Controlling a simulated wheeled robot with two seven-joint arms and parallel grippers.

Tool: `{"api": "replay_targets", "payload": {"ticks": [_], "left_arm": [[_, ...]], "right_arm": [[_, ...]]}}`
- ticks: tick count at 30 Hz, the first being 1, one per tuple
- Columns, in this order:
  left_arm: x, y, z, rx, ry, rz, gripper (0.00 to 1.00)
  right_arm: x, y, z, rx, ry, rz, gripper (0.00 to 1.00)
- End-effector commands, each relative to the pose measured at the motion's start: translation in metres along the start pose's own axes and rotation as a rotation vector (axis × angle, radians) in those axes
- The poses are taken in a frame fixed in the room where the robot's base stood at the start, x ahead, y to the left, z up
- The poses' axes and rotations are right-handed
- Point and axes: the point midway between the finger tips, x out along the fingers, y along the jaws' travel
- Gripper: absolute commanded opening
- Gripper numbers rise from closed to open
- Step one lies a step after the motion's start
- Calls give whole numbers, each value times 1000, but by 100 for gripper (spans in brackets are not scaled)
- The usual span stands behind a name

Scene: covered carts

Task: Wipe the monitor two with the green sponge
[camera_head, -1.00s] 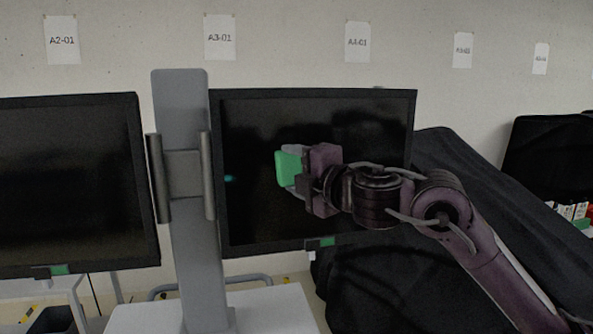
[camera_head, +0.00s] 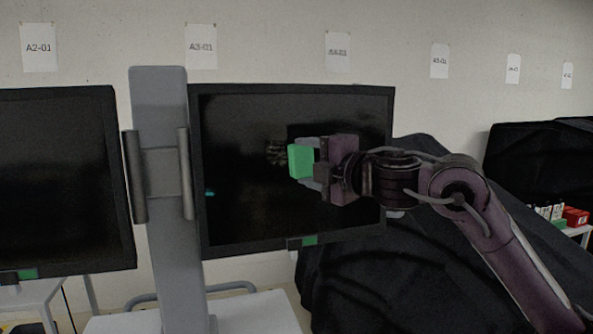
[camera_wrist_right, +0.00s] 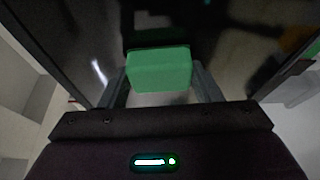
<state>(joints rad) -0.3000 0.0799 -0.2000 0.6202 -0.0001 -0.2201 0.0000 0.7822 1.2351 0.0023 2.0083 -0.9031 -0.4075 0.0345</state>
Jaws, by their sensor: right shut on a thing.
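My right gripper (camera_head: 306,162) is shut on the green sponge (camera_head: 294,162) and holds it in front of the right-hand black monitor (camera_head: 240,225). In the right wrist view, the sponge (camera_wrist_right: 160,68) sits between the two fingers, before the dark screen (camera_wrist_right: 225,50). I cannot tell whether the sponge touches the screen. A mottled brownish patch (camera_head: 277,152) shows on the screen just left of the sponge; I cannot tell if it is a stain or a reflection. Another black monitor (camera_head: 60,180) stands at the left. No number marks either monitor. My left gripper is not in view.
A grey post (camera_head: 158,100) with two upright handles stands between the monitors, on a white cart top (camera_head: 255,315). Black-covered carts (camera_head: 400,280) fill the right side, under my right arm. Paper labels hang on the wall behind.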

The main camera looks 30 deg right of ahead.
Motion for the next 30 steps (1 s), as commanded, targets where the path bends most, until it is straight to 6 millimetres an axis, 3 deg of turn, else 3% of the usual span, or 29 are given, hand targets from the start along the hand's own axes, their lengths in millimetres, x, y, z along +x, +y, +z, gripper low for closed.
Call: {"api": "replay_targets", "payload": {"ticks": [30], "left_arm": [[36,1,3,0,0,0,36]], "right_arm": [[-21,-7,54,1,-9,0,35]]}}
